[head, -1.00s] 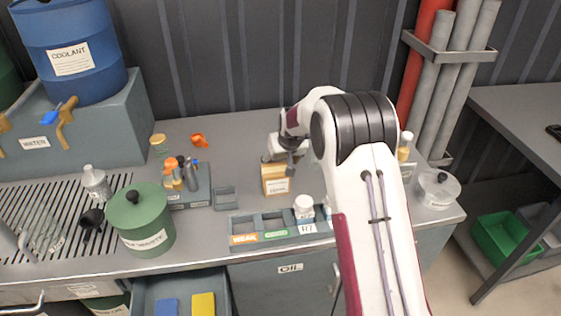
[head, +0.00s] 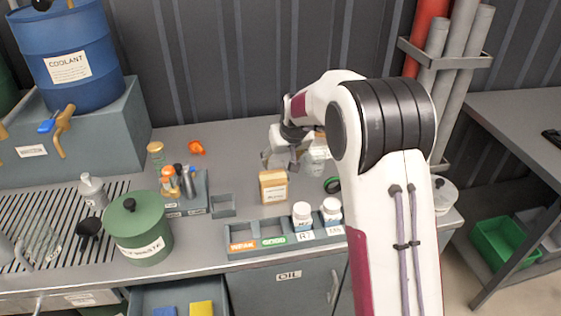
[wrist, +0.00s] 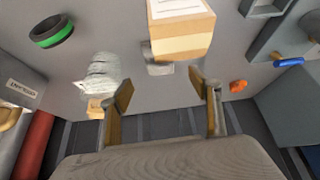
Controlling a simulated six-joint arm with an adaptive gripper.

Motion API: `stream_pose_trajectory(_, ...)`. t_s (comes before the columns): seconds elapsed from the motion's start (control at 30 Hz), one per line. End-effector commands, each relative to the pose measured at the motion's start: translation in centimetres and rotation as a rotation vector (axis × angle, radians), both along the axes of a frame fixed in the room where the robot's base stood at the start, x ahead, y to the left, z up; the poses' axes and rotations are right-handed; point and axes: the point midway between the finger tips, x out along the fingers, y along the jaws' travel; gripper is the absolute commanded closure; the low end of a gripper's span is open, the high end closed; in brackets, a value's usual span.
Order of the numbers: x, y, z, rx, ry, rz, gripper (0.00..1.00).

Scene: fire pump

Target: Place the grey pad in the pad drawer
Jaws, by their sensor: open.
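My gripper (head: 282,155) is open and empty above the back of the bench, behind a tan box (head: 273,186) with a white label. In the wrist view, its two fingers (wrist: 166,98) stand apart with nothing between them. A small grey block (wrist: 159,66), which may be the grey pad, lies beside the box (wrist: 181,32) and is partly hidden by it. In the head view I cannot make it out. The open drawer (head: 150,296) at the bottom holds a blue pad (head: 164,311) and a yellow pad (head: 201,308); its front is cut off.
A crumpled-looking pale object (wrist: 97,75) and a black-green ring (wrist: 51,31) lie near the gripper. A sorting tray (head: 285,238) with white bottles (head: 302,214) sits at the front edge. A green waste can (head: 138,230) stands left, above the drawer's left side.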

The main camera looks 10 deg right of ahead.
Motion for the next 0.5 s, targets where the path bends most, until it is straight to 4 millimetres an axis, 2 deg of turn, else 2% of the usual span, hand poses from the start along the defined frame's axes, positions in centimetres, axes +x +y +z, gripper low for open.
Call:
stream_pose_trajectory(0.2,-1.1,-0.1,1.9,0.000,0.000,0.000,0.37)
stream_pose_trajectory(0.5,-1.6,-0.2,2.8,0.000,0.000,0.000,0.37)
